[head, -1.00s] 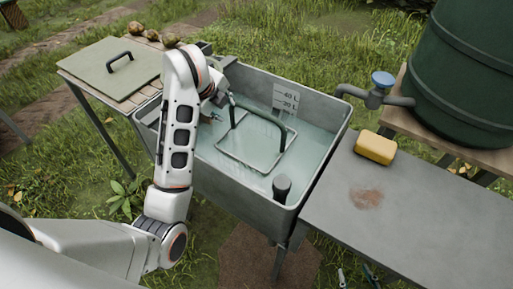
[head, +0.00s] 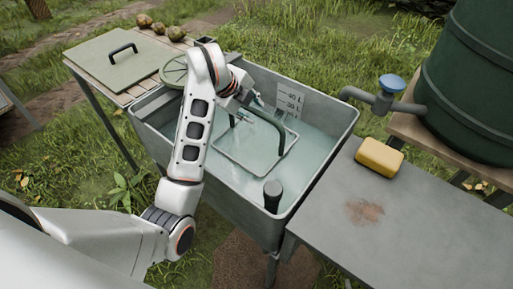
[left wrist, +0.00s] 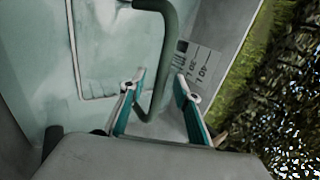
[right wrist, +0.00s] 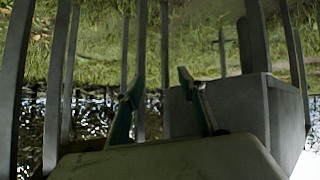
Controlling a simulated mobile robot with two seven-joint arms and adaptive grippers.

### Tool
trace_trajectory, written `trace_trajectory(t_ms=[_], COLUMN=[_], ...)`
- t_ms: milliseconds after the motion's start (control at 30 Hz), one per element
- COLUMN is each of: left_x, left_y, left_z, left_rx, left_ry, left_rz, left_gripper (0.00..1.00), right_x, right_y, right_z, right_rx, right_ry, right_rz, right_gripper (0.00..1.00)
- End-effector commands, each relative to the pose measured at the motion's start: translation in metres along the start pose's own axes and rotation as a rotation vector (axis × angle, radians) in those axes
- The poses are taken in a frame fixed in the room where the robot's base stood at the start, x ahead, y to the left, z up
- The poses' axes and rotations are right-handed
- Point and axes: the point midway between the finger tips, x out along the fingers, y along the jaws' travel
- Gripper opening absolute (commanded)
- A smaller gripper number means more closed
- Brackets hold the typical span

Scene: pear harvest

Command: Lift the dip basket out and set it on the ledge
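The dip basket (head: 228,160) is a thin wire frame with a tall dark green handle (head: 282,148). It rests in the water of the grey basin (head: 210,198). My left gripper (head: 265,113) is over the basin, close to the handle. In the left wrist view my left gripper (left wrist: 160,88) is open, and the green handle (left wrist: 166,60) passes between its fingers in the picture; contact cannot be told. My right gripper (right wrist: 157,85) is open and empty in the right wrist view, away from the basket. A grey bench top (head: 430,220) adjoins the basin's right side; I cannot tell whether it is the ledge.
A yellow sponge (head: 380,157) lies on the bench near the tap (head: 385,98) and green barrel (head: 470,90). A black upright cylinder (head: 272,196) stands in the basin. A wooden slatted table (head: 140,86) on the left holds a lid (head: 112,62) and several pears (head: 158,30).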

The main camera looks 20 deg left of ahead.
Motion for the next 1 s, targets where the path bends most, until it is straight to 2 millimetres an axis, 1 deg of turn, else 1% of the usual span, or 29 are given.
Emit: trace_trajectory(t_ms=[33,133,400,433,533,567,1000], left_x=[0.0115,0.0193,0.0195,0.0195,0.0195,0.0195,0.0172], left_y=[0.0038,0.0026,-0.0004,-0.0004,-0.0003,-0.0003,-0.0023], left_z=[0.0000,0.0000,0.0003,0.0003,0.0002,0.0002,0.0004], left_rx=[0.000,-0.001,0.000,0.000,0.000,0.000,0.001], left_ry=[0.002,0.001,-0.001,-0.001,-0.001,-0.001,-0.002], left_rz=[0.007,0.005,-0.001,-0.001,-0.001,0.000,-0.003], left_gripper=[0.32,0.32,0.32,0.29,0.03,0.00,0.00], right_x=[0.0017,0.0027,0.0024,0.0024,0.0024,0.0024,0.0024], right_y=[-0.0016,-0.0017,-0.0001,-0.0001,-0.0002,-0.0002,-0.0006], right_z=[0.0032,0.0012,-0.0046,-0.0046,-0.0045,-0.0045,-0.0038], right_rx=[0.000,-0.001,-0.002,-0.002,-0.002,-0.002,-0.002], right_ry=[-0.002,0.003,0.012,0.012,0.012,0.012,0.010], right_rz=[-0.003,-0.004,-0.001,-0.001,-0.002,-0.002,-0.002], right_gripper=[0.40,0.40,0.40,0.40,0.40,0.40,0.40])
